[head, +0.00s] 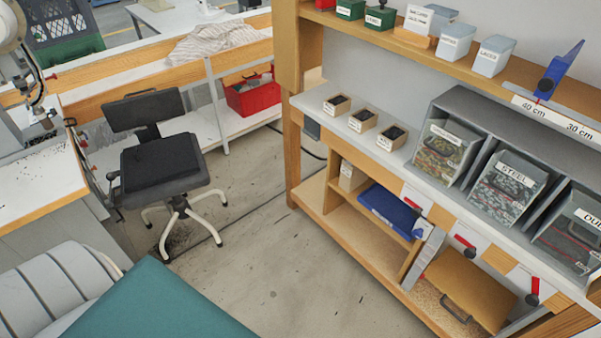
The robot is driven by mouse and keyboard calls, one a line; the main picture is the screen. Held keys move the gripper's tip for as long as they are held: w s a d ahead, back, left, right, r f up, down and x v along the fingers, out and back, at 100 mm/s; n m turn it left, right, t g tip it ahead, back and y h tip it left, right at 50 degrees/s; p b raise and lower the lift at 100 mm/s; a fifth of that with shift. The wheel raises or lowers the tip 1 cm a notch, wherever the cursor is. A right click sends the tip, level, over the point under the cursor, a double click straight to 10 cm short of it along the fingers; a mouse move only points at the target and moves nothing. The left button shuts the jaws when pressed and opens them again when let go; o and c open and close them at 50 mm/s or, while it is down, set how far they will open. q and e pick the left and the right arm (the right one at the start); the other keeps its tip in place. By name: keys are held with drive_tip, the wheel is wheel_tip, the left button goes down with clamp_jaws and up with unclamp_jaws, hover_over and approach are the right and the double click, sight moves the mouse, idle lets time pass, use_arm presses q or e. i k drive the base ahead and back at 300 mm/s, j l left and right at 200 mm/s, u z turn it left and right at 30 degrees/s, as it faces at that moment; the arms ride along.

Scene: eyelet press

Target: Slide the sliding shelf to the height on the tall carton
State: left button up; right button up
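I cannot pick out the sliding shelf or the tall carton for certain. A blue slanted piece with a black knob (556,72) stands at a white scale strip (556,119) marked 40 cm and 30 cm, on the upper board of the wooden rack at the right. A brown box-like piece with a dark handle (470,290) lies low in the rack; I cannot tell whether it is a carton. Neither of my grippers is in view.
The rack's light middle shelf (318,98) carries small boxes and labelled grey bins (507,187). A black chair (160,165) stands at the left, near a bench with a machine. A teal surface (155,305) fills the bottom left. The grey floor (285,265) between is clear.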

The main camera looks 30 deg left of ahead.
sight(486, 300)
drive_tip(key=u, duration=0.65)
drive_tip(key=z, duration=1.3)
